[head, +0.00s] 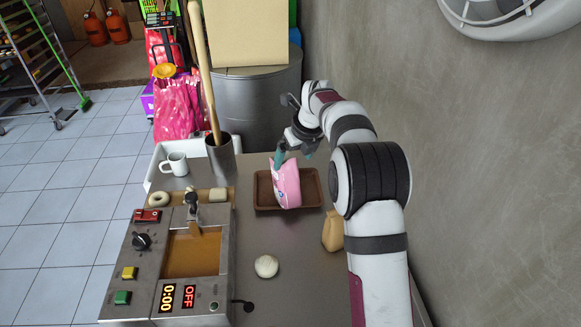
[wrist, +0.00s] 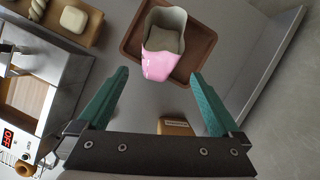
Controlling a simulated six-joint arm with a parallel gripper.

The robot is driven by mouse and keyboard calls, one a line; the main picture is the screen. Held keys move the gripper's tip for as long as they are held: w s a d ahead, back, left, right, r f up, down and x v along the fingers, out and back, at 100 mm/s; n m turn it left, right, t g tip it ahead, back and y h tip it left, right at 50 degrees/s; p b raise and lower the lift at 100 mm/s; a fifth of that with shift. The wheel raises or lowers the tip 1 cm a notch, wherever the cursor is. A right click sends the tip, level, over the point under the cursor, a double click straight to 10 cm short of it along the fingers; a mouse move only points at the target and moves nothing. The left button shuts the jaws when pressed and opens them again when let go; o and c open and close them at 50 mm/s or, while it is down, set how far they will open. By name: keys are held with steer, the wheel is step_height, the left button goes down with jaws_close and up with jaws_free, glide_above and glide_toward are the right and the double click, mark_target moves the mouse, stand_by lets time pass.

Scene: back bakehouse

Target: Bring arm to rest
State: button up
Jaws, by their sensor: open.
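My gripper (head: 292,156) is open, with its teal fingers pointing down above the brown tray (head: 312,203) on the steel bench. In the wrist view my gripper (wrist: 160,73) has its fingers wide apart with nothing held between them. A pink container (head: 287,184), pale grey inside, stands over the left part of the tray and looks tilted in the head view. In the wrist view the pink container (wrist: 158,64) shows just beyond the fingertips. Whether a finger touches it I cannot tell. My arm comes from the right, bent over the bench.
A fryer (head: 125,285) reading 0:00 and OFF stands at the front left. A pale dough ball (head: 266,266) and a tan bag (head: 332,231) lie near the tray. The wall is close on the right.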

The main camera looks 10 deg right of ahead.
steer(key=s+r+n+g, duration=0.1)
steer(key=s+r+n, duration=0.25)
steer(key=s, duration=0.35)
steer(key=s+r+n, duration=0.2)
steer(key=s+n, duration=0.3)
steer(key=s, duration=0.3)
steer(key=s+r+n+g, duration=0.1)
steer(key=s+r+n, duration=0.2)
steer(key=s+n, duration=0.3)
steer(key=s+f+n+g, duration=0.1)
steer(key=s+n, duration=0.4)
steer(key=s, duration=0.7)
steer(key=s+a+f+n+g, duration=0.1)
steer(key=s+f+n, duration=0.3)
steer(key=s, duration=0.8)
steer(key=shift+s+a+f+n, duration=0.2)
steer(key=shift+s+n, duration=0.15)
steer(key=shift+n, duration=0.9)
steer(key=shift+w, duration=0.1)
